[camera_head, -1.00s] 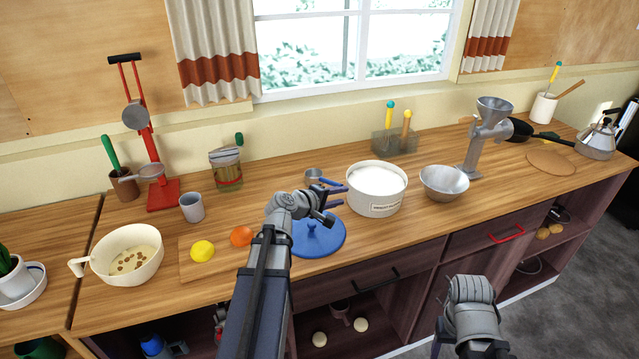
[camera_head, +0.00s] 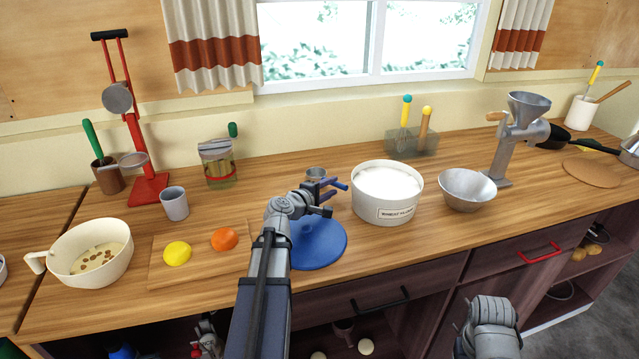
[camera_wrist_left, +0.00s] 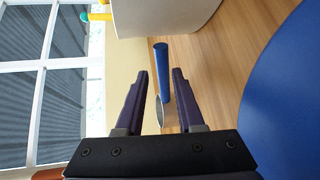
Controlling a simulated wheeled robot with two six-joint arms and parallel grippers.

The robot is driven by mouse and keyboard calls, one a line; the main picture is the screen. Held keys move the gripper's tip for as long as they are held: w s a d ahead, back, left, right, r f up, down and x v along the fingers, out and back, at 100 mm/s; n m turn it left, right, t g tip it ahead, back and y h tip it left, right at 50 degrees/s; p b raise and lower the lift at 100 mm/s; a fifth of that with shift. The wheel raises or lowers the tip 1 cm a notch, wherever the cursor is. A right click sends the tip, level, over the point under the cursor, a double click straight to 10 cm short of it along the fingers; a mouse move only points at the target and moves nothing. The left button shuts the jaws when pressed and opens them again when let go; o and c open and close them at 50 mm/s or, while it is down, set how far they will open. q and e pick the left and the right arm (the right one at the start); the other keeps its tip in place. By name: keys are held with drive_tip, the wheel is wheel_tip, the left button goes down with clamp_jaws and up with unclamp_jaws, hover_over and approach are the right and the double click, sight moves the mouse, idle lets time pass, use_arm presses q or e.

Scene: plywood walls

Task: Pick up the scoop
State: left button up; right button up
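The scoop has a small metal cup (camera_head: 316,173) and a blue handle (camera_head: 342,186). It sits on the counter, left of the white flour tub (camera_head: 387,196) and behind the round blue lid (camera_head: 318,247). My left gripper (camera_head: 331,196) is open beside the handle. In the left wrist view, the blue handle (camera_wrist_left: 162,70) shows in the gap between the spread fingers, and part of the metal cup (camera_wrist_left: 160,113) shows lower down. I cannot tell whether the fingers touch the handle. My right arm shows at the lower right, but its fingers are not clearly visible.
A metal bowl (camera_head: 467,188) and a grain mill (camera_head: 517,135) stand right of the tub. A board (camera_head: 205,270) with a lemon and an orange lies left of my left arm. A glass jar (camera_head: 218,163) and grey cup (camera_head: 174,203) stand behind it.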

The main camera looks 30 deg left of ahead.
sight(343, 193)
use_arm(q)
drive_tip(key=shift+f+b+x, duration=0.2)
drive_tip(key=shift+b+x, duration=0.65)
drive_tip(key=shift+x, duration=2.6)
drive_tip(key=shift+s+d, duration=0.1)
drive_tip(key=shift+d, duration=0.05)
clamp_jaws()
